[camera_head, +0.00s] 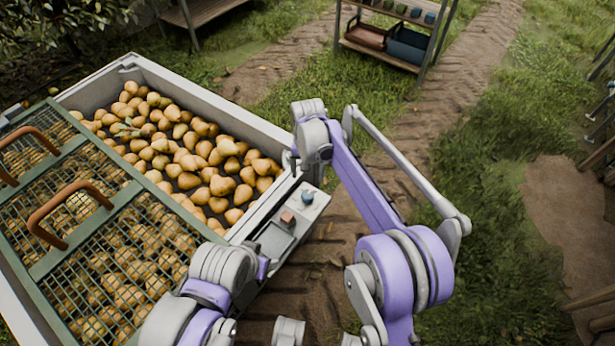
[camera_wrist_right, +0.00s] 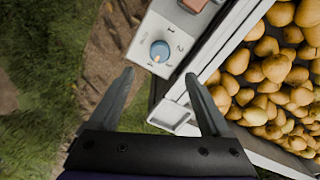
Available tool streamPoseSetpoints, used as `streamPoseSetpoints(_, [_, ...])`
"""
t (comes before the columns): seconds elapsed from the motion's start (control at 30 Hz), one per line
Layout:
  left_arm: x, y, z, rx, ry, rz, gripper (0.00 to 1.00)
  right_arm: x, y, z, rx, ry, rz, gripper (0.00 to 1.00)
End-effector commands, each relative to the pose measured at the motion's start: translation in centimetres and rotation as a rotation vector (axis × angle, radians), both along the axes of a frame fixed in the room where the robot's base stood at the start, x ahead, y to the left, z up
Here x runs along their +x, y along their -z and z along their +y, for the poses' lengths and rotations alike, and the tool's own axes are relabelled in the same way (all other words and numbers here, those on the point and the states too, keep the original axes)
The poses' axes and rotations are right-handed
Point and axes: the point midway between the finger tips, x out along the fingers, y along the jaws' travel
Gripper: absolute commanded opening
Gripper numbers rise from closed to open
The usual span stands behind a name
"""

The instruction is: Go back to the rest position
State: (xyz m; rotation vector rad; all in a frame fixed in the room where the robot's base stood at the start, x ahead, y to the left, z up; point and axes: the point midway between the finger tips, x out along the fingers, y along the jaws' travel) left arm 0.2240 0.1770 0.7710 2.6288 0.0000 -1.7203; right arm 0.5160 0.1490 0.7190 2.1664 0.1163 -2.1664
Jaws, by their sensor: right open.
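My right gripper (camera_head: 293,161) is over the near right edge of a large pear bin, above a grey control box (camera_head: 292,236). In the right wrist view, its two dark fingers (camera_wrist_right: 160,76) are spread apart with nothing between them. The blue knob (camera_wrist_right: 160,51) with a pale pointer sits just beyond the fingertips. It also shows in the head view (camera_head: 307,197), beside an orange-red switch (camera_head: 287,218). Whether a finger touches the box cannot be told. My left arm shows at the bottom of the head view, but its gripper is not visible.
The white-walled bin (camera_head: 220,103) holds many pears. A green mesh lid (camera_head: 53,264) with brown handles covers its left part. A shelf rack (camera_head: 382,55) with crates stands at the back. Grass and a dirt track lie right of the bin. Wooden posts stand at the right edge.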

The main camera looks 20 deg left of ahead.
Motion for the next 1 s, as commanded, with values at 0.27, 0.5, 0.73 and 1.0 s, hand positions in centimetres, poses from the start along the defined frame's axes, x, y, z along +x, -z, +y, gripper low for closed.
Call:
streamPoseSetpoints(0.27, [0.0,0.0,0.0,0.000,0.000,0.000,0.65,0.0,0.0,0.0,0.000,0.000,0.000,0.82])
streamPoseSetpoints(0.5, [0.0,0.0,0.0,0.000,0.000,0.000,0.65,0.0,-0.1,-0.2,0.000,0.001,-0.001,0.82])
streamPoseSetpoints(0.73, [0.0,0.0,0.0,0.000,0.000,0.000,0.65,-0.8,-3.5,-5.4,0.020,0.018,-0.039,0.82])
streamPoseSetpoints(1.0, [0.0,0.0,0.0,0.000,0.000,0.000,0.65,-6.2,-8.8,-16.3,0.052,0.046,-0.136,0.82])
